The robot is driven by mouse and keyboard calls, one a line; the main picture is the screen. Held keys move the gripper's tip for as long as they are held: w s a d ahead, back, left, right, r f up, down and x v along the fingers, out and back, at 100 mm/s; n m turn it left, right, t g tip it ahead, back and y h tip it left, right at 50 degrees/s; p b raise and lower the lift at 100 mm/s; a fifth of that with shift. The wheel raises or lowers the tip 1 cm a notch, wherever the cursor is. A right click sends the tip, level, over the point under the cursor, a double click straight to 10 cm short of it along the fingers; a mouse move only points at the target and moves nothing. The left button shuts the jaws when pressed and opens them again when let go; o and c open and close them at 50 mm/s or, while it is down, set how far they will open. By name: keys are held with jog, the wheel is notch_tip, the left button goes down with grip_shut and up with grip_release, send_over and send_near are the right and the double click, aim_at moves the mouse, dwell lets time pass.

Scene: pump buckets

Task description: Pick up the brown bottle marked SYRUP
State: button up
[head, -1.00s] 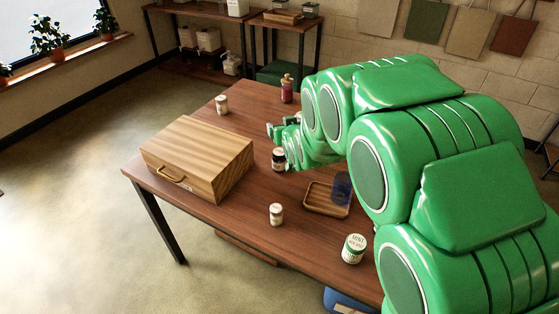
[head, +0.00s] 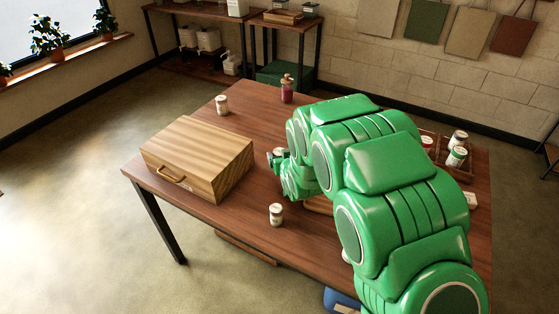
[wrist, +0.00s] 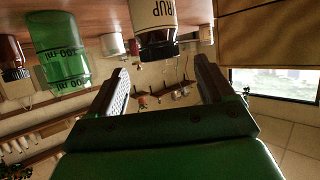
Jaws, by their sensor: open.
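The wrist view is upside down, so the bottle stands upright on the wooden table (wrist: 95,12). My gripper (wrist: 160,82) is open, its two fingers apart with nothing between them. The bottle lies beyond the fingertips, roughly in line with the gap. In the head view my gripper (head: 272,158) is low over the table, right of the wooden box; the bottle is largely hidden there.
A wooden box (head: 198,155) stands left of my gripper. A red pump bottle (head: 287,92) stands at the back. A green bottle (wrist: 60,50) and a red-brown bottle (wrist: 10,55) show in the wrist view.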

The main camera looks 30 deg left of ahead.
aim_at(279, 152)
jog(key=shift+w+a+f, duration=0.75)
jog(key=shift+w+f, duration=0.1)
jog(key=shift+f, duration=0.2)
jog(key=shift+x, duration=1.35)
jog(key=shift+f, duration=0.1)
jog(key=shift+c, duration=0.2)
jog(key=c, duration=1.1)
jog(key=shift+c, duration=0.2)
